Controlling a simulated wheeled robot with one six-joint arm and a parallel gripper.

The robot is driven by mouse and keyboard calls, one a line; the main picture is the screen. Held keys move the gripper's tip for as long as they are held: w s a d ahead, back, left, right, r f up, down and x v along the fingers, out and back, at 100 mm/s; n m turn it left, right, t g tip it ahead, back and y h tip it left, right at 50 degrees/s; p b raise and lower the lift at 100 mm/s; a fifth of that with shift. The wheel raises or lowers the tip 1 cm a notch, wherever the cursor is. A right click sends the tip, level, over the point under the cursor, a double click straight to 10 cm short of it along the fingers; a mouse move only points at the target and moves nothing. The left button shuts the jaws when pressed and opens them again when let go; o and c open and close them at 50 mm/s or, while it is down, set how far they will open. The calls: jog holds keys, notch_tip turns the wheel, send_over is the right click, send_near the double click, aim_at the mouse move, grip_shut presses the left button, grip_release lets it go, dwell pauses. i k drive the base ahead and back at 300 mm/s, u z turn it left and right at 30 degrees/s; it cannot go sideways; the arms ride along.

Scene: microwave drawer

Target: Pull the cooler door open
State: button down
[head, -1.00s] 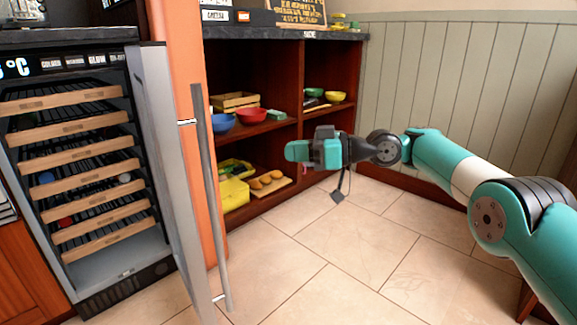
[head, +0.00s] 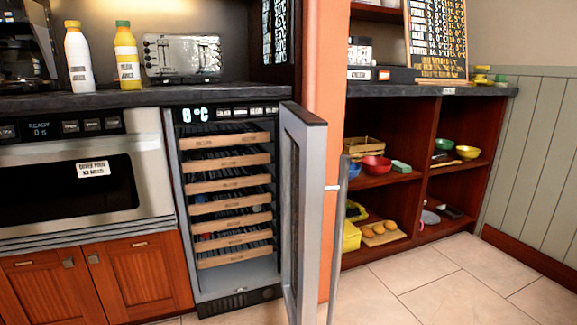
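The cooler (head: 228,200) stands under the dark counter, with several wooden-fronted racks showing inside. Its door (head: 303,200) is swung wide open on the right side and sticks out toward me, seen nearly edge-on. The long metal door handle (head: 339,235) is on the door's right-hand face and nothing is touching it in view. My gripper and arm are outside the head view, so their state and distance from the door are hidden.
A microwave drawer (head: 85,178) is left of the cooler. Two bottles and a toaster (head: 182,58) stand on the counter. Open shelves (head: 405,190) with bowls are right of the orange post (head: 325,55). Tiled floor (head: 440,275) is clear at the right.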

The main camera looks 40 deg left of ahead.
aim_at(301, 128)
jog(key=u, duration=1)
jog(key=k, duration=0.2)
jog(key=u, duration=0.45)
jog(key=i, duration=0.3)
jog(key=z, duration=0.15)
